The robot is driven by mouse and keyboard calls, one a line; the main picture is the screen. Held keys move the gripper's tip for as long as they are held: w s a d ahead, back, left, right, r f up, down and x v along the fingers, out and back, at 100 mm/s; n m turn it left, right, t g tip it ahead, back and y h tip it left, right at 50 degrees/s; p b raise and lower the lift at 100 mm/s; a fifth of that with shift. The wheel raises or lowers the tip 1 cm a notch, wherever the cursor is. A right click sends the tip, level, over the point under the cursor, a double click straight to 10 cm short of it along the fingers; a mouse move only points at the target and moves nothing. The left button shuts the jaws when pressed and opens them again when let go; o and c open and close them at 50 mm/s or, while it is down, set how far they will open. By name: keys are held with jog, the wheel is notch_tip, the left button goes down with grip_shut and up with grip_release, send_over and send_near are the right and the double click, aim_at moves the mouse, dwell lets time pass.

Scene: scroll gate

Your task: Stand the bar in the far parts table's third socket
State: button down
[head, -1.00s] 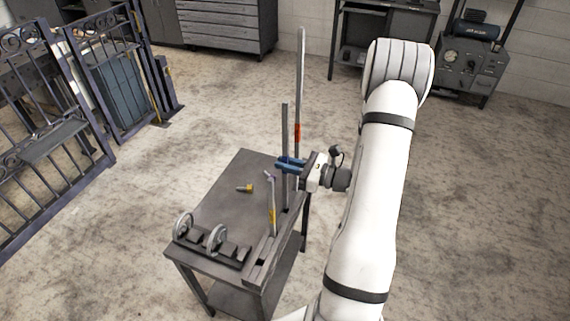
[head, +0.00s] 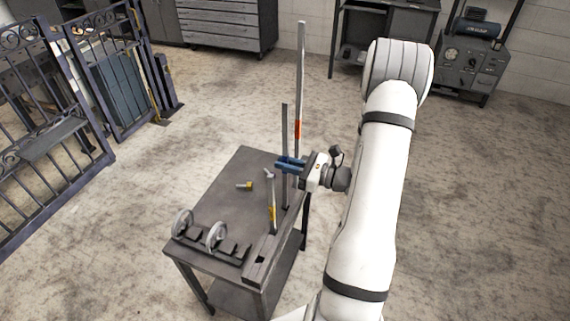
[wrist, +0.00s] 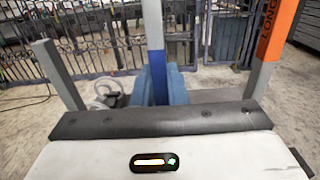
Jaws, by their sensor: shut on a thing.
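A grey bar (head: 285,135) stands upright at the right edge of the parts table (head: 225,195). My gripper (head: 289,165) is shut around it; in the wrist view the bar (wrist: 153,25), with a blue band, stands between the blue fingers (wrist: 156,85). Its lower end reaches the socket strip (head: 258,265), but I cannot tell how deep it sits. A taller bar with an orange label (head: 300,70) stands behind it. A shorter bar with a yellow label (head: 271,195) stands in front. An empty dark socket opening shows at the strip's near end.
Two handwheels (head: 216,236) sit in dark holders at the table's near left. A small yellow-ended part (head: 245,185) lies on the tabletop. Iron gates (head: 60,125) stand at the left. The floor around the table is clear.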

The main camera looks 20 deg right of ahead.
jog(key=shift+f+b, duration=1.85)
jog(key=shift+f, duration=0.55)
dwell(1.0)
jog(key=c, duration=1.4)
grip_release()
jog(key=shift+o, duration=0.2)
jog(key=v, duration=0.7)
jog(key=shift+s+d+b, duration=0.3)
jog(key=shift+s+b, duration=0.05)
jog(key=shift+b, duration=0.05)
